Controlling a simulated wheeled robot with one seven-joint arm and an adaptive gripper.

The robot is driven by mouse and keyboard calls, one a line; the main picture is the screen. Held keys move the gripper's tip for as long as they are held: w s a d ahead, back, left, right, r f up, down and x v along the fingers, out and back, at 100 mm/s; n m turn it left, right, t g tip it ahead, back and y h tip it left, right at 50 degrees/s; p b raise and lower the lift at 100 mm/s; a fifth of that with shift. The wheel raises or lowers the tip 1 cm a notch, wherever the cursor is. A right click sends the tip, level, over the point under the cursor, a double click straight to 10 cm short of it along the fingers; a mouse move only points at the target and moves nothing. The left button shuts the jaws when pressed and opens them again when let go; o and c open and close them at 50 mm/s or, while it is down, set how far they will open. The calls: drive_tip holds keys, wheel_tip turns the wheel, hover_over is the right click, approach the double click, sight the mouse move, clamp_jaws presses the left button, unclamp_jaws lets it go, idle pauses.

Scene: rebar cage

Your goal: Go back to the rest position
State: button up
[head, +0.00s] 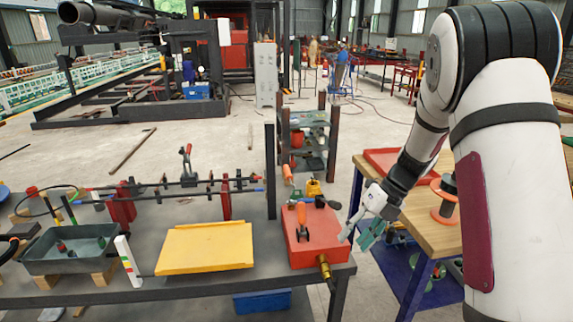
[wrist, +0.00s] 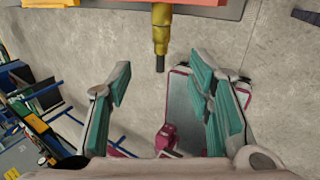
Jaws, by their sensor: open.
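My gripper (head: 366,229) is at the right end of the dark table, in the gap before the wooden-topped bench. In the wrist view my gripper (wrist: 160,105) has its two teal-padded fingers spread wide apart with nothing between them. It points down toward the concrete floor. My white arm comes in from the right of the head view and hides part of the bench.
A red box (head: 311,253) stands on the table's right end, close to my gripper. A brass-coloured nozzle (head: 325,268) hangs over the edge; it also shows in the wrist view (wrist: 161,30). A yellow plate (head: 205,249) lies left. The wooden bench (head: 432,218) is right.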

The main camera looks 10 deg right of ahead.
drive_tip(key=s+a+r+n+h, duration=0.1)
drive_tip(key=s+a+r+n, duration=0.2)
drive_tip(key=s+r+n, duration=0.4)
drive_tip(key=s+a+r+n+h, duration=0.1)
drive_tip(key=s+a+r+n, duration=0.3)
drive_tip(key=r+n, duration=0.45)
drive_tip(key=s+r+n+t+h, duration=0.2)
drive_tip(key=s+n, duration=0.7)
drive_tip(key=n, duration=0.1)
drive_tip(key=s+r+n+t+h, duration=0.1)
drive_tip(key=s+n+t, duration=0.1)
drive_tip(key=s+n, duration=0.7)
drive_tip(key=shift+d+r+n+h+p, duration=0.35)
drive_tip(key=shift+n+h+p, duration=0.1)
drive_tip(key=shift+n, duration=0.1)
drive_tip(key=shift+c, duration=0.4)
